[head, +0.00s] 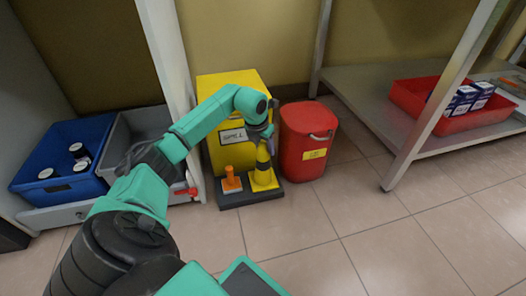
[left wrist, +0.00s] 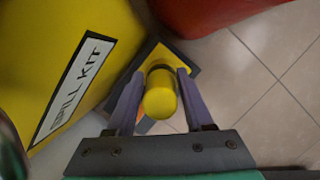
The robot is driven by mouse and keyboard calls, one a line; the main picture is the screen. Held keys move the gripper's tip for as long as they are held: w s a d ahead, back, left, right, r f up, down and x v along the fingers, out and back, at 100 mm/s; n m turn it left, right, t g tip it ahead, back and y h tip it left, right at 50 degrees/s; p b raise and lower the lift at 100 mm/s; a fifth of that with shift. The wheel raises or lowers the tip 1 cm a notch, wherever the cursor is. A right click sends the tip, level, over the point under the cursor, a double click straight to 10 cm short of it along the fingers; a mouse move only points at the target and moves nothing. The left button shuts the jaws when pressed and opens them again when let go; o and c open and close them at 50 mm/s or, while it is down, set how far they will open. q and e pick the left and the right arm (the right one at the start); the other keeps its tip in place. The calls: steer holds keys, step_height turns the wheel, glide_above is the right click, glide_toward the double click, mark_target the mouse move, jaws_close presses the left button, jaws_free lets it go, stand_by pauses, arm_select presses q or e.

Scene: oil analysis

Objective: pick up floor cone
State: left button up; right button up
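The yellow floor cone (head: 263,174) stands upright on a dark low base beside the yellow spill kit bin. My left gripper (head: 267,138) is over the cone's top, pointing down. In the left wrist view the cone's rounded yellow top (left wrist: 160,97) is between the two fingers of my left gripper (left wrist: 161,76). The fingers are apart, one on each side of the cone, with narrow gaps showing. The cone's lower part is mostly hidden under its top in that view. My right gripper is not in view.
An orange cone-like piece (head: 231,180) stands on the dark base (head: 238,202), left of the floor cone. The yellow spill kit bin (head: 222,84) is behind, the red bin (head: 308,135) to the right. A blue crate (head: 42,182) is left. Tiled floor in front is clear.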

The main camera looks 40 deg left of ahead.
arm_select(q)
jaws_close()
stand_by(1.1)
